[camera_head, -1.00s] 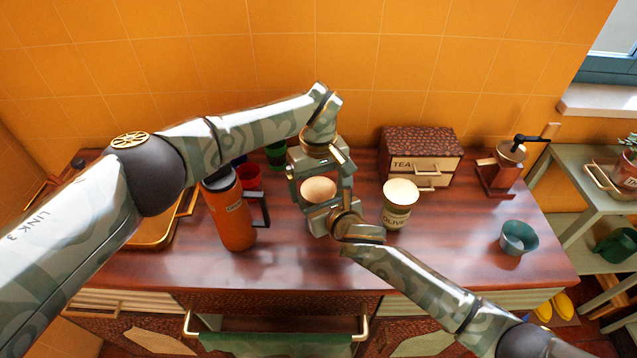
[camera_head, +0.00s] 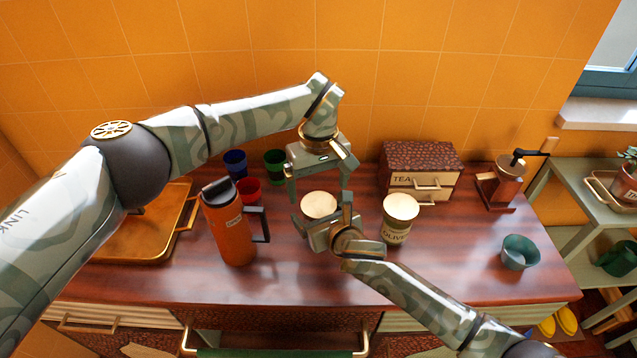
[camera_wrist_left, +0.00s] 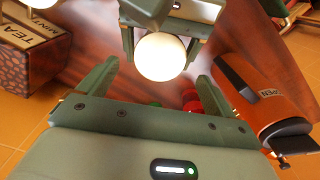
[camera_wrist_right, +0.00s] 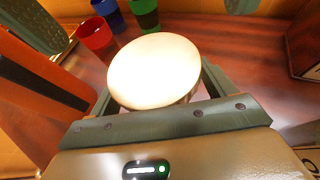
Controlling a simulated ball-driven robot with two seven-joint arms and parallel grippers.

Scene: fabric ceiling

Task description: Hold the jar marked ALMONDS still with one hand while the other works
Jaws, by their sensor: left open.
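The jar has a round cream lid (camera_head: 319,205) and stands on the counter in front of me. Its label is hidden, so I cannot read ALMONDS. My right gripper (camera_head: 325,222) is shut on the jar's body below the lid, with a finger on either side; this also shows in the right wrist view (camera_wrist_right: 153,95). My left gripper (camera_head: 319,185) is open above the jar, pointing down, with its fingers apart on either side of the lid. In the left wrist view the lid (camera_wrist_left: 160,57) lies beyond the open fingertips.
An orange flask (camera_head: 230,230) stands left of the jar, with red (camera_head: 249,190), blue (camera_head: 235,163) and green (camera_head: 275,165) cups behind it. An OLIVES jar (camera_head: 397,225) stands close on the right. A TEA drawer box (camera_head: 420,160) stands behind.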

